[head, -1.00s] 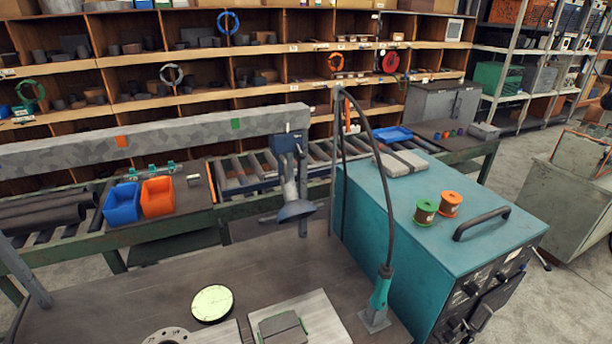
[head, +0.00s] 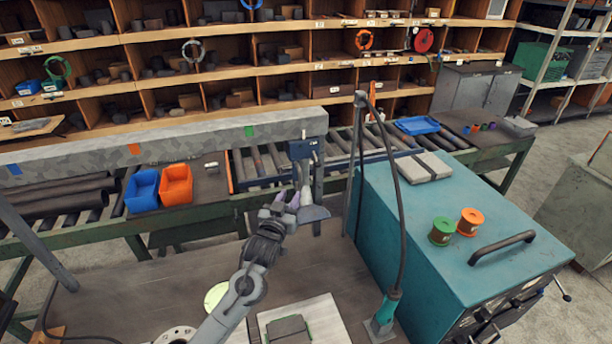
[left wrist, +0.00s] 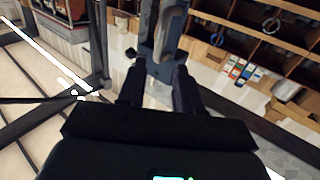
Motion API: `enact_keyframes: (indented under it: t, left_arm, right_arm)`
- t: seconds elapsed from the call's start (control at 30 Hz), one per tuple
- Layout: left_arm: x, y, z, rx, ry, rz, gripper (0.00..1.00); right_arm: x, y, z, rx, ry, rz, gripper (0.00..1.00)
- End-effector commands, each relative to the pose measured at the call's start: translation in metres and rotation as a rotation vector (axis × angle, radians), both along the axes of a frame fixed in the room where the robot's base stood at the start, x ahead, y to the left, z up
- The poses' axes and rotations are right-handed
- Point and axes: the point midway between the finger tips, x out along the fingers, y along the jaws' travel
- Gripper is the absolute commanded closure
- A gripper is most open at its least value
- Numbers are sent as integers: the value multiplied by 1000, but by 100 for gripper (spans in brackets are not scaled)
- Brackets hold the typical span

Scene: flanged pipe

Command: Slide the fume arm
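The fume arm hangs from a blue carriage (head: 303,150) near the right end of the long grey overhead beam (head: 190,142). Its grey hood (head: 314,214) is low over the bench. My left gripper (head: 291,203) is just left of the hood, close to the fume arm's hanging tube. In the left wrist view two dark fingers of my left gripper (left wrist: 158,85) stand apart, with the pale tube and blue part (left wrist: 160,45) ahead of the gap. I cannot tell whether they touch it. My right gripper is not in view.
The beam carries blue, orange (head: 134,150) and green (head: 249,131) marks. A teal welding machine (head: 440,215) with two spools stands right of the hood. A torch (head: 386,310) stands on the bench (head: 120,275). Blue and orange bins (head: 176,186) sit behind.

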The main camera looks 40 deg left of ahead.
Motion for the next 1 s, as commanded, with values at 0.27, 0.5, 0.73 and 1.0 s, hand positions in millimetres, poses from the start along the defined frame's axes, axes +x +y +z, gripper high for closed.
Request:
enact_keyframes:
  t: [0.27,0.5,0.73,1.0]
  left_arm:
    - [36,13,2,0,-1,0,66]
    - [69,26,2,0,0,1,66]
    - [89,32,0,1,1,-1,66]
    - [95,35,-1,0,1,-1,66]
  right_arm:
    - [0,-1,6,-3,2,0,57]
    - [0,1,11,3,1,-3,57]
    - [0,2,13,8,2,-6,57]
    - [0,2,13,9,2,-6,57]
